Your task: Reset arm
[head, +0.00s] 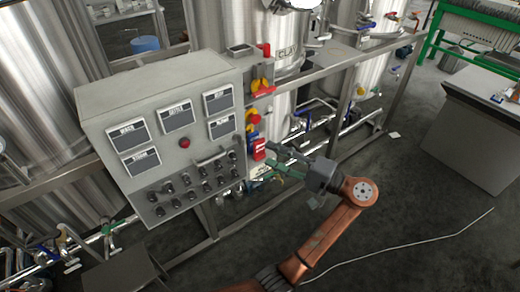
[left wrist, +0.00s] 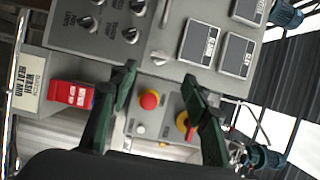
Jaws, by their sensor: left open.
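My left gripper (head: 270,161) is at the right side of a grey control cabinet (head: 100,92), with its copper-coloured arm coming up from the bottom of the head view. Its dark green fingers are apart and nothing shows between them. In the left wrist view the open fingers (left wrist: 160,82) frame a red round button (left wrist: 150,99) on a grey switch panel. I cannot tell whether the fingers touch the panel. A red and yellow rotary switch (left wrist: 182,120) is beside the right finger, and a red block (left wrist: 72,95) is left of the left finger. My right gripper is not in view.
The cabinet front has several displays (head: 175,117) and black knobs (head: 187,194). Steel tanks (head: 45,150), pipes and a frame rail (head: 350,62) stand around and behind it. A grey bench (head: 460,145) stands at right. A thin white cable (head: 400,250) crosses the otherwise open dark floor.

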